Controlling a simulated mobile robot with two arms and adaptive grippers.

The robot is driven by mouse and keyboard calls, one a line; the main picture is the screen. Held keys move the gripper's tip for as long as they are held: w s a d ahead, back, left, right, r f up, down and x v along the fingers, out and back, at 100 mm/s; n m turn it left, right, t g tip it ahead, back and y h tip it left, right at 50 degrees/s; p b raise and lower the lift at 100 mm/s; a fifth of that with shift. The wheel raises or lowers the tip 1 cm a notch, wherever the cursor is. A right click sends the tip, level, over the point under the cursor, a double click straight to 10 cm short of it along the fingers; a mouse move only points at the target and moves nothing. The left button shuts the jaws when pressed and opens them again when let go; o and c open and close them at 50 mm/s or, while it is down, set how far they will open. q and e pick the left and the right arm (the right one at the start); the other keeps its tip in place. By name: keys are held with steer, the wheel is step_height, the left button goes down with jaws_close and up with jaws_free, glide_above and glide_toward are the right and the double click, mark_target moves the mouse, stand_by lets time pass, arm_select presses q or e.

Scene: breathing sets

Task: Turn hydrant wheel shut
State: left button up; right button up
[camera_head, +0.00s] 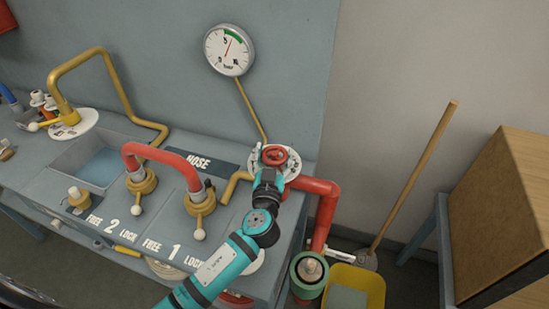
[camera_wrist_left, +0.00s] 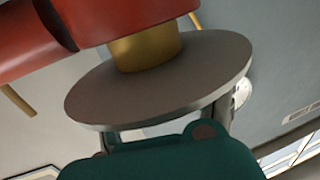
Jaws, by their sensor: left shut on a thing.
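A red pipe (camera_head: 325,192) runs from there down to the right. My left gripper (camera_head: 270,172) is at the wheel's near side, shut on it; the fingertips are mostly hidden. In the left wrist view the plate's grey underside (camera_wrist_left: 160,85), a brass neck (camera_wrist_left: 146,49) and the red pipe (camera_wrist_left: 120,15) fill the upper part. My right gripper is not in view.
A round gauge (camera_head: 229,50) hangs on the wall above. A red hose (camera_head: 165,154) and brass valves with levers (camera_head: 200,204) stand left of my arm. A broom (camera_head: 415,175), yellow bucket (camera_head: 358,290) and wooden box (camera_head: 500,205) are at the right.

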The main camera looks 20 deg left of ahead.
arm_select(q)
steer(key=shift+a+m+h, duration=0.1)
steer(key=shift+m+h, duration=0.4)
steer(key=shift+h, duration=0.3)
steer(key=m+h, duration=0.2)
steer(key=shift+r+h, duration=0.1)
steer(key=shift+h, duration=0.3)
steer(key=m+g+h+p, duration=0.1)
steer(key=m+h+p, duration=0.1)
steer(key=m+h, duration=0.2)
steer(key=shift+h+p, duration=0.3)
steer(key=shift+h, duration=0.9)
steer(key=shift+m+g+h+p, duration=0.3)
steer(key=shift+m+g+h, duration=1.05)
steer(key=shift+h, duration=0.65)
steer(key=o, duration=1.2)
